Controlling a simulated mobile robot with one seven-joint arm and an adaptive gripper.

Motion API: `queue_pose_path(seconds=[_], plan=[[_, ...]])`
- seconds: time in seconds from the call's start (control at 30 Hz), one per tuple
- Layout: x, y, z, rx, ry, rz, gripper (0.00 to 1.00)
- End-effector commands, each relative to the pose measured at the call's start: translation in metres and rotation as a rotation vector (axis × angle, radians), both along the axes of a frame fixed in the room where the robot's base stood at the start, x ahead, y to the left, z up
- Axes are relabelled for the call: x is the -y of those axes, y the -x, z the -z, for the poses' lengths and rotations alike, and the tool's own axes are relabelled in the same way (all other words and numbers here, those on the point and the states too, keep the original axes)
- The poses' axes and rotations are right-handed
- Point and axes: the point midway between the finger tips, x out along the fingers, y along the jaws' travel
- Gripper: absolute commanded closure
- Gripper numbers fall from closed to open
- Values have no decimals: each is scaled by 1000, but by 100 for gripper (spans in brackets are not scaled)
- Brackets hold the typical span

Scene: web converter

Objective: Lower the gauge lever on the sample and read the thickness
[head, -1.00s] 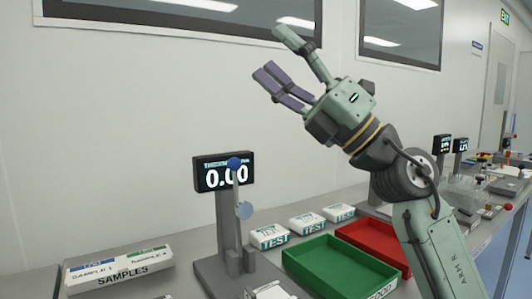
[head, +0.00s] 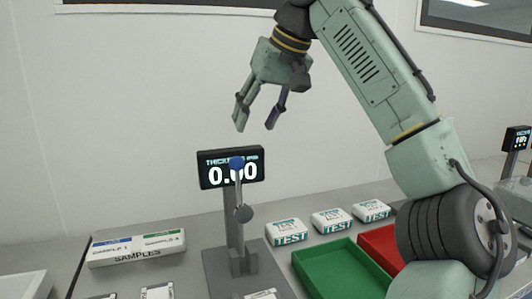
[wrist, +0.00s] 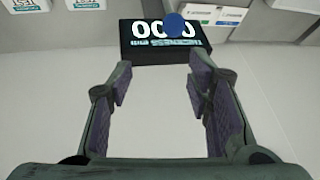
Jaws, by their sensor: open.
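The thickness gauge stands on a grey base, with a black display (head: 231,167) reading 0.00; the display also shows upside down in the wrist view (wrist: 165,42). Its lever carries a blue ball knob (head: 236,162) in front of the display, seen in the wrist view (wrist: 174,24) too. My gripper (head: 256,126) is open and empty, fingers pointing down, above the display and apart from the knob. A white sample piece (head: 262,294) is partly visible at the gauge's foot, cut off by the frame's lower edge.
A SAMPLES box (head: 137,248) lies left of the gauge. Several white TEST packs (head: 287,231) stand behind the green tray (head: 340,270) and red tray (head: 378,244) on the right. Another display (head: 517,138) stands far right. The air around the gripper is clear.

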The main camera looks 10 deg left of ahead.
Motion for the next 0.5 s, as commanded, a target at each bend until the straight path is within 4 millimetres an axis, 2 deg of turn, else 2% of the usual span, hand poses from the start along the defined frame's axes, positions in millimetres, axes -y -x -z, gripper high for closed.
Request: queue_pose_path(seconds=[0.03, 0.13, 0.27, 0.5], plan=[[-3, 13, -2, -39, 22, -29, 54], [-4, 26, 1, -80, 46, -63, 54], [-8, 26, 13, -86, 52, -67, 54], [-25, 19, 53, -86, 51, -65, 54]])
